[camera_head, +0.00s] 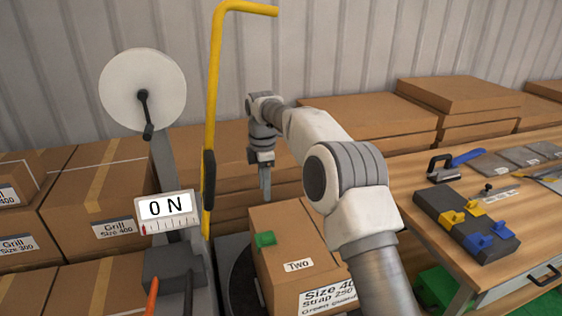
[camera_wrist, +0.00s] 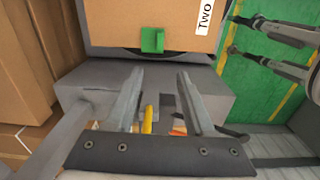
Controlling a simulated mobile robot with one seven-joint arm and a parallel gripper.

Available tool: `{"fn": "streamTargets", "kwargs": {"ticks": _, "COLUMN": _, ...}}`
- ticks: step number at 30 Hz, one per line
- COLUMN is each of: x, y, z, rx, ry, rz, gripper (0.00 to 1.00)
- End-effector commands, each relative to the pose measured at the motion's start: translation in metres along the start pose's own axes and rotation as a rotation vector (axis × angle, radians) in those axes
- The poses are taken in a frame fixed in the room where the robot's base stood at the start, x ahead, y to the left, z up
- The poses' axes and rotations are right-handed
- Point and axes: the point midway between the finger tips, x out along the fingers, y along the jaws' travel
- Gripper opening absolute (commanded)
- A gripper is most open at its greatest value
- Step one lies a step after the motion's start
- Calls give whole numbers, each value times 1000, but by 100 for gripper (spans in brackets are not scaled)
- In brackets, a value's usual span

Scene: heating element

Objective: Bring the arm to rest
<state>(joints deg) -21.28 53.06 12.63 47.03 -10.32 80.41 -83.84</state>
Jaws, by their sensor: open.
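My arm reaches forward and left in the head view, with my gripper (camera_head: 265,185) hanging downward over the back of a cardboard box labelled "Two" (camera_head: 285,235). In the wrist view my gripper (camera_wrist: 160,85) is open, with its two fingers apart and nothing held between them. The box (camera_wrist: 120,22) is beyond the fingertips there. A green clip (camera_head: 265,239) sits on the box's edge; it also shows in the wrist view (camera_wrist: 152,40), just past the gap between the fingers.
A yellow pole (camera_head: 212,110) stands close left of my gripper. Stacked boxes (camera_head: 360,118) fill the back. A wooden workbench (camera_head: 420,185) with tools and coloured clips is at the right.

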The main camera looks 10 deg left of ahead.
Motion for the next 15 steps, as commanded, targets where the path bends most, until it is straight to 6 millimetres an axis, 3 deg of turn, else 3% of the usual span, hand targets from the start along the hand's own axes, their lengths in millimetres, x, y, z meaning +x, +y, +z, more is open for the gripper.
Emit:
{"fn": "streamTargets", "kwargs": {"ticks": 8, "x": -71, "y": -38, "z": 34, "rx": 244, "ry": -20, "rz": 76, "gripper": 54}}
{"fn": "streamTargets", "kwargs": {"ticks": 15, "x": -125, "y": -95, "z": 66, "rx": 523, "ry": -22, "rz": 152, "gripper": 54}}
